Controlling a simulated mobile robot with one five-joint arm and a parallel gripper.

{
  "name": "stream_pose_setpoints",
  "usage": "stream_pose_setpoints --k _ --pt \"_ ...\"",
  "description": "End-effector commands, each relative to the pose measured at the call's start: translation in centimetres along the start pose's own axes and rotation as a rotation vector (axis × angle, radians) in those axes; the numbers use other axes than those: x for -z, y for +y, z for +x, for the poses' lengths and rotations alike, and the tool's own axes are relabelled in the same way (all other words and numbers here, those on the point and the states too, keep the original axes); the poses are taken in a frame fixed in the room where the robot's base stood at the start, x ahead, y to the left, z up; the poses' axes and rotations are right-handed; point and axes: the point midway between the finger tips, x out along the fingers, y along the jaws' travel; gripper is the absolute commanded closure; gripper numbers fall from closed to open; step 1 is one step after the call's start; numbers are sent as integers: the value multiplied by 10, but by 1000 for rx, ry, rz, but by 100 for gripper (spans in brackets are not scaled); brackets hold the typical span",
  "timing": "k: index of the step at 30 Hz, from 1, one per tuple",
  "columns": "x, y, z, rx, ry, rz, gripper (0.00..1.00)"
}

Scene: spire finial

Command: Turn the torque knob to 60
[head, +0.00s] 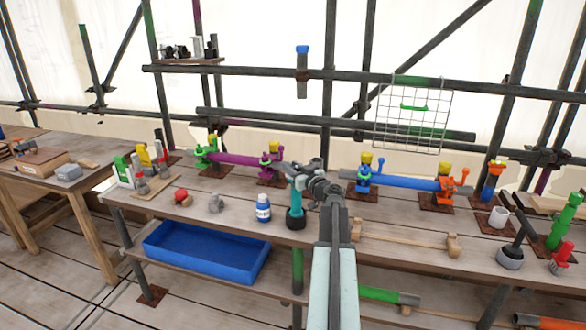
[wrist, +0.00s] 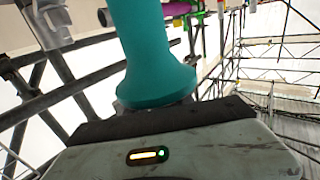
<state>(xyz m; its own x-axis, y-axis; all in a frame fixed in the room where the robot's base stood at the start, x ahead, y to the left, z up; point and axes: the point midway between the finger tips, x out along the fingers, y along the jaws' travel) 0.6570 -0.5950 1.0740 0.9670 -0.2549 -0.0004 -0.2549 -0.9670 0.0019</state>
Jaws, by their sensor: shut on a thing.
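A teal tool (head: 297,199) with a dark lower end stands upright at the middle of the workbench, beside a small blue-and-white bottle (head: 263,208). My gripper (head: 308,184) is at the upper part of this tool and looks shut on it. In the wrist view, the teal body (wrist: 155,50) fills the upper middle and flares towards my gripper housing; the fingertips are hidden there. I cannot make out a torque knob, a scale or the number 60 in either view.
The workbench (head: 400,260) also holds purple (head: 240,158) and blue (head: 405,181) pipes on clamps, a red item (head: 181,196) and a white cup (head: 498,217). A blue tray (head: 205,252) sits on the shelf below. Scaffold poles stand behind.

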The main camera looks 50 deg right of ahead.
Motion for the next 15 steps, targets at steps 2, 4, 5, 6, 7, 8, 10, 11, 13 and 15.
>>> stream_pose_setpoints --k 2,4,5,6,7,8,10,11,13,15 --pt "0 0 1 32 0 2 100" --pt "0 1 1 69 1 2 100" --pt "0 0 1 89 1 2 100" --pt "0 0 2 118 1 2 100" --pt "0 -1 2 141 1 2 100" --pt "0 -1 2 166 1 2 100" --pt "0 -2 2 226 1 2 100" --pt "0 -2 2 253 1 2 100" --pt "0 -4 1 317 1 2 100" --pt "0 -6 0 383 1 2 100"
